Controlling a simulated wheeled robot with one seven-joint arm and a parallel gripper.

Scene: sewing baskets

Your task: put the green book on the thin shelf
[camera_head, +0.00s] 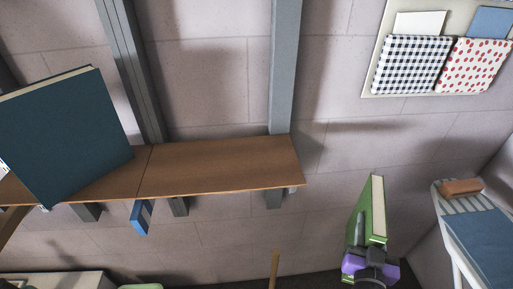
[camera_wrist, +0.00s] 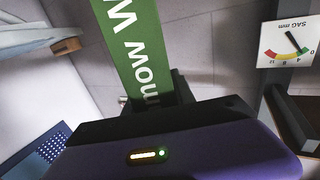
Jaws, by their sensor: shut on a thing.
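The green book (camera_head: 364,213) stands upright in my gripper (camera_head: 370,258), at the lower right of the head view, with its pale page edge facing right. In the wrist view the green book (camera_wrist: 137,45) shows its spine with white lettering, and my gripper (camera_wrist: 155,92) is shut on its end. The thin shelf (camera_head: 222,166) is a brown wooden board on the wall, to the left of the book and apart from it. The right part of its top is bare.
A large dark teal book (camera_head: 65,135) stands at the shelf's left end. Grey uprights (camera_head: 284,70) run up the wall. A blue bracket (camera_head: 141,217) hangs below the shelf. Fabric pockets (camera_head: 411,64) hang at upper right. A white rack with a blue item (camera_head: 483,243) stands at right.

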